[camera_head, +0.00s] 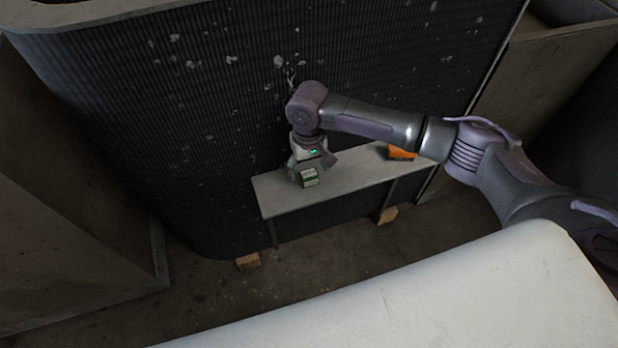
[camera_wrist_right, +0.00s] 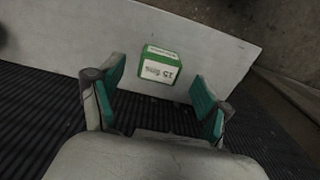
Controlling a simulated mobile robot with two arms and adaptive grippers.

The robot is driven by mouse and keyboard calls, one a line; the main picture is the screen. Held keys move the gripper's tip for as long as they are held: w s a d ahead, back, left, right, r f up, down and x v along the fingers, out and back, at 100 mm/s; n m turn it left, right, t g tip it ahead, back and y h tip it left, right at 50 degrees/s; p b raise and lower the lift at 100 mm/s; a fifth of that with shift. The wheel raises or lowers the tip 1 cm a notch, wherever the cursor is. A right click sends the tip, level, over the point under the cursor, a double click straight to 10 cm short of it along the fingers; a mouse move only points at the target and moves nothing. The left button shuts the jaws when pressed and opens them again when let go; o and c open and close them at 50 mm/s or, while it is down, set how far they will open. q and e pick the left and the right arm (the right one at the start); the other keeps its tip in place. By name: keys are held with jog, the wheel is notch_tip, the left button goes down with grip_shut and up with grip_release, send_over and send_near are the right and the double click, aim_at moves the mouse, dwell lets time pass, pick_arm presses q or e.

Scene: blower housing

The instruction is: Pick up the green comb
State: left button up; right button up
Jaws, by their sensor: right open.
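A green block with a white label reading "15 fins", which looks to be the green comb (camera_wrist_right: 159,70), lies on a narrow grey bench (camera_wrist_right: 215,42). In the head view the comb (camera_head: 310,177) is near the bench's left end, just below my right gripper (camera_head: 308,160). In the right wrist view my right gripper (camera_wrist_right: 160,90) is open, its two green-padded fingers spread on either side of the comb, with gaps between pads and comb. I cannot tell how far above the bench the fingertips are. My left gripper is not in view.
An orange object (camera_head: 401,153) lies on the bench's right part, partly behind my right arm. A large dark ribbed panel (camera_head: 200,120) stands right behind the bench. Wooden blocks (camera_head: 248,261) lie on the floor. A white surface (camera_head: 430,300) fills the front.

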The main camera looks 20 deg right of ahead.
aim_at(309, 173)
notch_tip(309, 173, down, 4)
jog(key=shift+r, duration=0.25)
jog(key=c, duration=1.3)
jog(key=shift+o, duration=0.2)
notch_tip(309, 173, up, 10)
jog(key=shift+r+p, duration=0.1)
jog(key=shift+p, duration=0.3)
